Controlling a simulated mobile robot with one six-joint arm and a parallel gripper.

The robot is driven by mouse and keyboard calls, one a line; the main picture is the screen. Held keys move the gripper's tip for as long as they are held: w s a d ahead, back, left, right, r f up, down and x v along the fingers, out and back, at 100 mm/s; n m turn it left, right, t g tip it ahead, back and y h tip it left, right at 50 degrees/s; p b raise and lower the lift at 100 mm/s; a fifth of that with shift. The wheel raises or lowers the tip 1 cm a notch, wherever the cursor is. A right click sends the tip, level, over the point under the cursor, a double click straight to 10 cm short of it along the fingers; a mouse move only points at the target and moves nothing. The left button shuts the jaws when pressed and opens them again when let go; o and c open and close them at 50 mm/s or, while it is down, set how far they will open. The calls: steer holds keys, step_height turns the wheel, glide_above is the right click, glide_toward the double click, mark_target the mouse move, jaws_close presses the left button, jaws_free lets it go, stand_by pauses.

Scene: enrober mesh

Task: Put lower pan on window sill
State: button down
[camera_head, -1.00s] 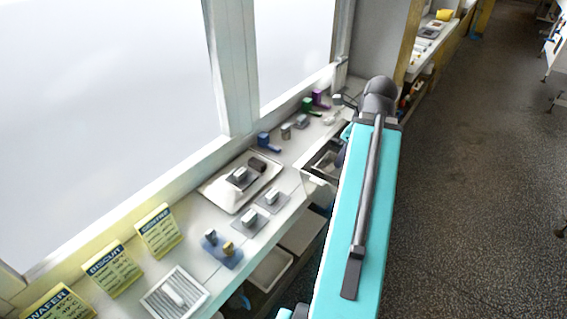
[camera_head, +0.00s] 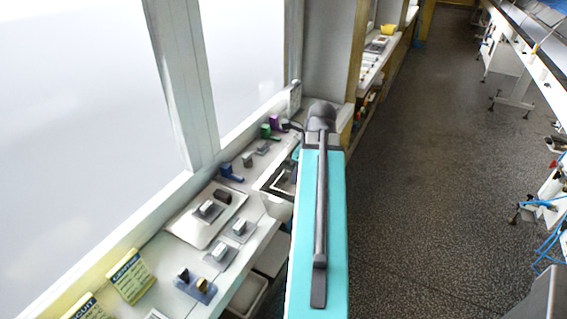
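The white window sill (camera_head: 212,259) runs along the left below the windows and carries many small items. Below its front edge, a pale shallow pan (camera_head: 247,296) sits low, left of my arm. Another pale flat surface (camera_head: 271,258) lies just beyond it, partly hidden by my arm. Further along, an open grey box or pan with a dark inside (camera_head: 280,181) stands at the sill's front edge, partly covered by my arm. I cannot tell whether it is held. My gripper is not clearly seen; my turquoise arm link and dark joint hide that area.
A white tray (camera_head: 190,238) with small blocks lies on the sill. Yellow signs (camera_head: 130,276), a blue piece (camera_head: 229,171) and grey blocks on plates (camera_head: 238,230) stand along it. The dark floor (camera_head: 410,200) at right is open. White benches (camera_head: 512,82) line the far right.

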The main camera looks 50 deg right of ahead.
mark_target(283, 158)
steer(key=w+d+p, duration=0.1)
steer(key=w, duration=0.2)
steer(key=w+d+p, duration=0.1)
steer(key=w+d, duration=0.1)
steer(key=w, duration=0.2)
steer(key=w+d+f+p, duration=0.1)
steer(key=w+d, duration=0.1)
steer(key=w, duration=0.1)
steer(key=shift+w, duration=0.15)
steer(key=shift+f, duration=0.1)
stand_by(0.3)
steer(key=shift+f+p, duration=0.8)
steer(key=shift+f, duration=0.9)
steer(key=shift+f, duration=0.1)
steer(key=c, duration=2.3)
jaws_free()
steer(key=shift+o, duration=1.4)
steer(key=shift+d+r, duration=0.1)
steer(key=shift+r, duration=0.1)
